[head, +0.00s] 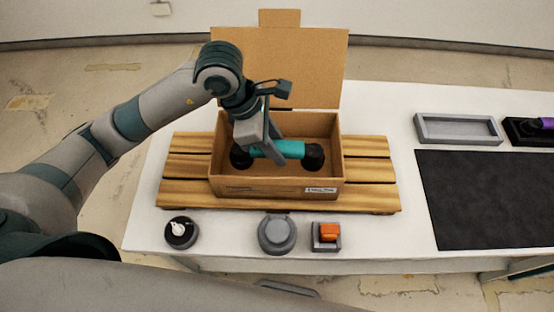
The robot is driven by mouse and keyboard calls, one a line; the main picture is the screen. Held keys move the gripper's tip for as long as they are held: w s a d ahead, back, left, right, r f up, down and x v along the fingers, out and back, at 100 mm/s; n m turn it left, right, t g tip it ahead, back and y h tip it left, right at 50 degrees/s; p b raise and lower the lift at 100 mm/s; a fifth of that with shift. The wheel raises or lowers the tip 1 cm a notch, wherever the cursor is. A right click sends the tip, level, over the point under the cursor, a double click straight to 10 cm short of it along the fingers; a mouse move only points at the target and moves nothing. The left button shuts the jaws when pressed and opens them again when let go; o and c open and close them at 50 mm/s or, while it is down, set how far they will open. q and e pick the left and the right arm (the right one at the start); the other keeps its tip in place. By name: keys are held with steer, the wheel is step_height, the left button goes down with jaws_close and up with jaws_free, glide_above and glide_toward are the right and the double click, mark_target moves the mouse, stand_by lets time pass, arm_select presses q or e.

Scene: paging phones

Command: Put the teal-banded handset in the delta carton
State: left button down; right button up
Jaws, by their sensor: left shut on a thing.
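The teal-banded handset (264,149) has black ends and a teal middle. My left gripper (277,150) is shut on its teal band. The handset lies across the opening of an open cardboard carton (325,180), level with or inside its walls; I cannot tell whether it touches the bottom. The carton's back flap stands up behind it, and a small label on its front is too small to read. My right gripper is not in view.
The carton stands on a slatted wooden pallet (375,172) on a white table (390,110). In front are a black knob (181,233), a round grey device (277,234) and an orange switch (329,232). At right are a grey tray (457,117), a dark mat (490,190) and a purple-banded handset (546,123).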

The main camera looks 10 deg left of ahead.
arm_select(q)
step_height(320, 180, down, 2)
steer(key=shift+f, duration=0.2)
steer(key=shift+f+p, duration=0.8)
steer(key=shift+f, duration=1.3)
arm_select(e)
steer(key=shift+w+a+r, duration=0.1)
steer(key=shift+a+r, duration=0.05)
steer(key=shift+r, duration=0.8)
arm_select(q)
steer(key=shift+f, duration=0.1)
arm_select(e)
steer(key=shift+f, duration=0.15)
arm_select(q)
steer(key=c, duration=1.4)
jaws_free()
steer(key=shift+o, duration=0.2)
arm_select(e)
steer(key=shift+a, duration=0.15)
